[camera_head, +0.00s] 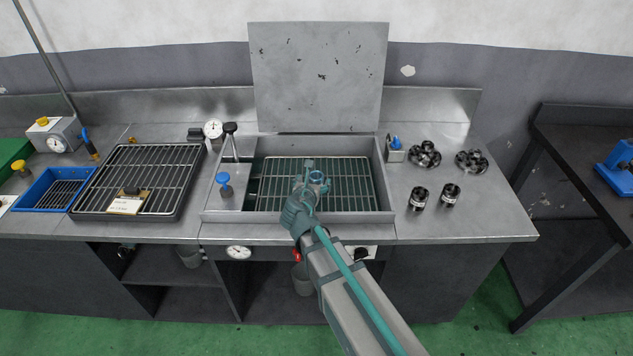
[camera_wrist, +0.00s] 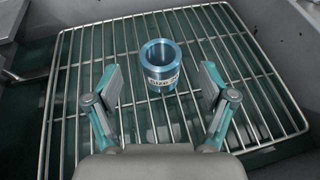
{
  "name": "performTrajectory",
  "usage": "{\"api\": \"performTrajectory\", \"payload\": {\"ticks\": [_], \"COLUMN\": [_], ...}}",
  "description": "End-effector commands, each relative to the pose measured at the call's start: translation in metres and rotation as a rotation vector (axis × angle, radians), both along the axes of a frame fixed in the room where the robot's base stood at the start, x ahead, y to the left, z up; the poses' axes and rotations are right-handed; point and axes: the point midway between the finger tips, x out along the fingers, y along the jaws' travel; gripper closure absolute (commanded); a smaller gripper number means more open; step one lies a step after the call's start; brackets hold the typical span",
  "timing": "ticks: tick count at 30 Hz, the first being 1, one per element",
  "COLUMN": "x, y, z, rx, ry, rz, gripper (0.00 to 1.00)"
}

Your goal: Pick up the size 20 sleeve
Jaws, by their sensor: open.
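A bluish metal sleeve (camera_wrist: 161,68) stands upright in the wrist view on a wire rack (camera_wrist: 70,105). Its label reads "Size 2" with the rest cut off by the curve. My gripper (camera_wrist: 161,84) is open, with one finger to the left and one to the right of the sleeve. Clear gaps show between the sleeve and both fingers. In the head view my gripper (camera_head: 311,184) is over the basin (camera_head: 350,216), and the sleeve (camera_head: 318,175) shows small near its fingers. The sleeve's lower back side is hidden.
The basin's walls surround the rack, and its raised lid (camera_head: 318,75) stands behind. A blue-knobbed valve (camera_head: 225,185) and a black-handled lever (camera_head: 231,140) are at the left. Two dark cylinders (camera_head: 418,198) (camera_head: 449,194) and two clusters of dark parts (camera_head: 425,155) (camera_head: 471,161) sit on the right counter.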

Motion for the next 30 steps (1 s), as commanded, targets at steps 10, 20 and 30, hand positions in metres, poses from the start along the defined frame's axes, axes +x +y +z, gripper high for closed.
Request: {"api": "performTrajectory", "payload": {"ticks": [10,20,30], "x": [0.036,0.049,0.049], "y": [-0.004,-0.007,-0.007], "z": [-0.014,-0.021,-0.021], "rx": [-0.002,0.000,-0.001], "ry": [0.001,0.000,0.000], "rz": [-0.001,0.000,0.000], "gripper": [0.18,0.18,0.63]}}
